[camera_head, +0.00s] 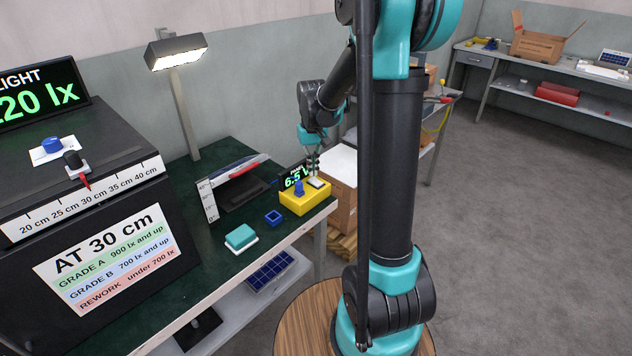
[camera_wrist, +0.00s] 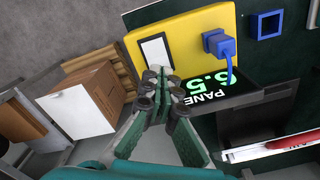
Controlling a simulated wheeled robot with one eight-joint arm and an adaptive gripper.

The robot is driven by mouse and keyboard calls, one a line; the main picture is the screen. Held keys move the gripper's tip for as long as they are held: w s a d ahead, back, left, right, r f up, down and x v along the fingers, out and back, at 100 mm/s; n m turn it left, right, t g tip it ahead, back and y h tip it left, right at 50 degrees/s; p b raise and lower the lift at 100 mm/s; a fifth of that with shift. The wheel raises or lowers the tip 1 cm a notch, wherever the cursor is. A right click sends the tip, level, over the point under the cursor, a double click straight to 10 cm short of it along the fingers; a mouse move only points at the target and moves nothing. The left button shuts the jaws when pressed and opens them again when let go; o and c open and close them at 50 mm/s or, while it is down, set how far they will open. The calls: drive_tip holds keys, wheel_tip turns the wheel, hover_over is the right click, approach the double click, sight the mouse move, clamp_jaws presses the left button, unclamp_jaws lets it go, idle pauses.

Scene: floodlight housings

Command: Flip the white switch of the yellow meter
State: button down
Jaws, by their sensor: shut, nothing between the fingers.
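The yellow meter (camera_head: 306,199) sits near the right end of the dark green bench top. Its white switch (camera_head: 316,183) is on the top face, beside a blue plug (camera_head: 299,187). In the wrist view the yellow meter (camera_wrist: 191,31) shows the white switch (camera_wrist: 156,53) as a dark-framed white rectangle and the blue plug (camera_wrist: 217,42) with a blue cable. A display (camera_head: 295,177) behind the meter reads about 6.5. My gripper (camera_head: 313,165) is shut and empty, just above the meter near the switch. In the wrist view my gripper's fingertips (camera_wrist: 159,74) appear at the switch's edge; I cannot tell whether they touch.
A blue square frame (camera_head: 273,217) and a teal block (camera_head: 240,236) lie on the bench left of the meter. A lamp (camera_head: 176,51) on a post stands behind. A dark cabinet (camera_head: 190,247) fills the left. Cardboard boxes (camera_head: 341,190) stand past the bench's right end.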

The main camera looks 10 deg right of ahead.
sight(313, 179)
drive_tip(key=shift+f, duration=1.05)
idle(0.8)
drive_tip(key=shift+r, duration=3.5)
drive_tip(key=s+d+f+t, duration=0.1)
drive_tip(key=s+f, duration=0.2)
drive_tip(key=s, duration=0.4)
drive_tip(key=s+d+f+t, duration=0.1)
drive_tip(key=s+f, duration=0.2)
drive_tip(key=s, duration=0.4)
drive_tip(key=s+d+f+m+t, duration=0.1)
drive_tip(key=s+d+f+t, duration=0.1)
drive_tip(key=s, duration=0.6)
drive_tip(key=shift+f, duration=0.45)
